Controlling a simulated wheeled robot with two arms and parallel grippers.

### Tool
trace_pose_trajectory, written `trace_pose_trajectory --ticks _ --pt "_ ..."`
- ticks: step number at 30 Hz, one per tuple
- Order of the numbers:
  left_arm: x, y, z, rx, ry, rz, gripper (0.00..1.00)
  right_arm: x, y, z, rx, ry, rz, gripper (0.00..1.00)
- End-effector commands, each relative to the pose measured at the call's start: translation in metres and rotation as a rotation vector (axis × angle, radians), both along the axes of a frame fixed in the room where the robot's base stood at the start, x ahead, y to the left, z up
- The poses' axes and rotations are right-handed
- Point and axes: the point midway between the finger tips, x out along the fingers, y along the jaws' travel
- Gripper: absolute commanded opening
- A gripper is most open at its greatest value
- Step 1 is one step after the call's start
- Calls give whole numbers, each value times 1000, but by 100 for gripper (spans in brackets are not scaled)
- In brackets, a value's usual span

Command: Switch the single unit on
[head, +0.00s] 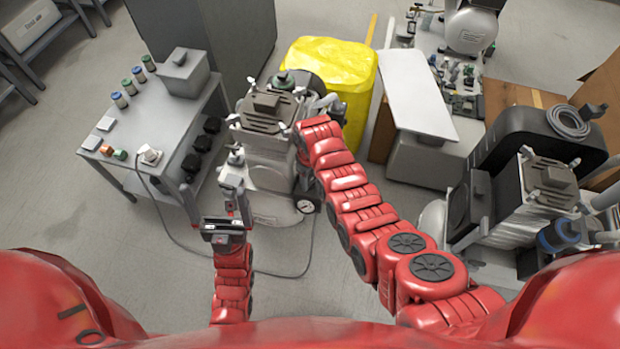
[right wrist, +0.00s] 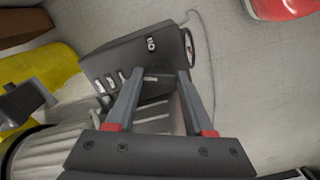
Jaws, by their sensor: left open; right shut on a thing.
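The single compressor unit (head: 270,178) stands on the floor at the centre of the head view, with a pale tank, a ribbed motor head and a round gauge. In the right wrist view its dark grey switch box (right wrist: 118,62) has slots and a small white marking. My right gripper (right wrist: 160,76) is at that box, its fingers on either side of a small dark switch (right wrist: 157,79), shut on it. In the head view my right arm hides this contact. My left gripper (head: 232,196) is open and empty, close in front of the tank's left side.
A grey side table (head: 130,150) with small jars and boxes stands at left, a cable running from it to the floor. A yellow covered bin (head: 335,68) is behind the unit. A larger compressor (head: 530,190) stands at right.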

Motion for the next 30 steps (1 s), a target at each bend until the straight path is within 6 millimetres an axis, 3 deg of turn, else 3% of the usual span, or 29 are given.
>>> trace_pose_trajectory --ticks 30 --pt "0 0 -15 0 0 0 100 1 0 0 1 -1 -934 0"
